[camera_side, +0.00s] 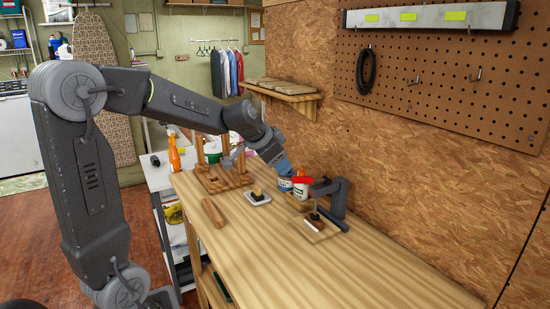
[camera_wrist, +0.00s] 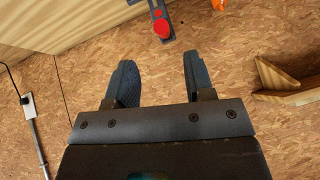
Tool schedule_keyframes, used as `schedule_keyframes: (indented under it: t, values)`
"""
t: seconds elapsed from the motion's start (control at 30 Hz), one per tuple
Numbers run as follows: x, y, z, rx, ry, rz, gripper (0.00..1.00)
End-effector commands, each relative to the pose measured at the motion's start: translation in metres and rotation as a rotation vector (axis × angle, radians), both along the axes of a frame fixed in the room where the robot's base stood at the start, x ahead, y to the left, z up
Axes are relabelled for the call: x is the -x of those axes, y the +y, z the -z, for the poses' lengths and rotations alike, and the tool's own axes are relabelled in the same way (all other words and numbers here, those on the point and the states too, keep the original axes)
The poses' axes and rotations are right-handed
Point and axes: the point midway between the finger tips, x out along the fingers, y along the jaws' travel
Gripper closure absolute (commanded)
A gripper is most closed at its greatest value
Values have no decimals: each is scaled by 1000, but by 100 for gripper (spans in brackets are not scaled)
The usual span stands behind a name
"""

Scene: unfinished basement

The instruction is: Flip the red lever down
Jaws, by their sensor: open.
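A dark grey fixture (camera_side: 337,196) stands on the wooden workbench near the wall, with a red part (camera_side: 302,180) at its left end. The wrist view shows a round red knob (camera_wrist: 163,28) on a narrow grey piece at the top edge, which looks like the red lever; its pivot is cut off. My gripper (camera_side: 284,168) is above the bench, just left of and slightly above the red part in the side view. In the wrist view my gripper (camera_wrist: 157,75) has its two blue-grey fingers apart, with nothing between them. The red knob is beyond the fingertips, and I see no contact.
White containers (camera_side: 285,184) stand close behind the fixture. A small board with a brush (camera_side: 316,224), a black-handled item on a grey plate (camera_side: 258,197), a wooden roller (camera_side: 212,212) and a wooden rack (camera_side: 222,180) lie on the bench (camera_side: 290,270). Its front is clear.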

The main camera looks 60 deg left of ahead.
Motion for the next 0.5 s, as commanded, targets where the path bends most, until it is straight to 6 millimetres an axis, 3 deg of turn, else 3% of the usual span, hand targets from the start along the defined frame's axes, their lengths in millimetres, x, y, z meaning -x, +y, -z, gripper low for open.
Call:
schedule_keyframes:
  t: [0.13, 0.47, 0.5]
  values:
    - [9, -2, -11, -1, 0, 0, 52]
    - [10, -2, -13, 0, 1, 1, 52]
    - [10, -2, -13, 0, 1, 1, 55]
